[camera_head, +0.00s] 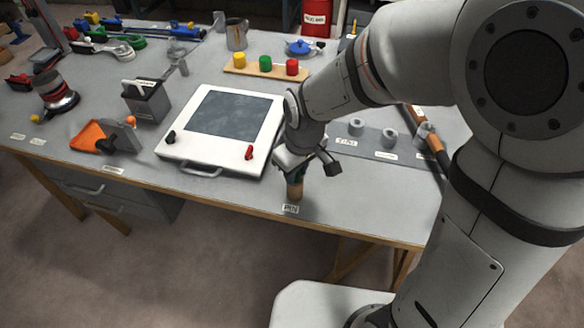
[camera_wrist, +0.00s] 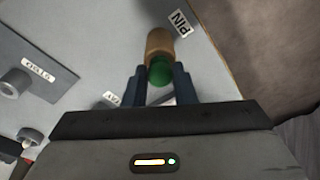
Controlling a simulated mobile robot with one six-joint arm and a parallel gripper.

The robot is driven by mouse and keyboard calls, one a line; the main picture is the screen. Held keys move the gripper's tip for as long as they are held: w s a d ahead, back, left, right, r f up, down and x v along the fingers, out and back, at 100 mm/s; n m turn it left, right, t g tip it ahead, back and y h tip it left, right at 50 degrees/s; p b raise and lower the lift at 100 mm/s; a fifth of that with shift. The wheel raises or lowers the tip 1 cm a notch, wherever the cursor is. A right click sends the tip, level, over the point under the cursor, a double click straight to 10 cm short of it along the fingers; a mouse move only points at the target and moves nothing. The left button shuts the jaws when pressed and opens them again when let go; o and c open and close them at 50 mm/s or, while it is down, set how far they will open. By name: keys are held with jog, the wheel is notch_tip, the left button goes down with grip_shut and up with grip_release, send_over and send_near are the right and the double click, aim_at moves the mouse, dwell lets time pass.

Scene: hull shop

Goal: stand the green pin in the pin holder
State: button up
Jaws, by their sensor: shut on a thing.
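The green pin has a green end (camera_wrist: 159,72) and what looks like a tan wooden body (camera_wrist: 158,43). The tan part also shows below my gripper in the head view (camera_head: 294,191). My gripper (camera_wrist: 160,80) is shut on the green end, one finger on each side. The pin looks roughly upright beside the "PIN" label near the bench's front edge. I cannot tell whether its foot touches the bench. I cannot tell for sure which thing is the pin holder.
A white framed panel (camera_head: 228,125) with a red and a black knob lies just left of my gripper. A wooden board (camera_head: 240,70) with yellow, green and red pegs stands behind. An orange-handled tool (camera_head: 436,142) lies at the right. Bare bench shows around the "PIN" label (camera_head: 290,209).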

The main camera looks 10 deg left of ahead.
jog(key=o, duration=1)
jog(key=shift+o, duration=0.2)
jog(key=shift+o, duration=0.5)
jog(key=o, duration=0.3)
jog(key=shift+r, duration=0.1)
jog(key=shift+r+p, duration=3)
jog(key=shift+r, duration=0.95)
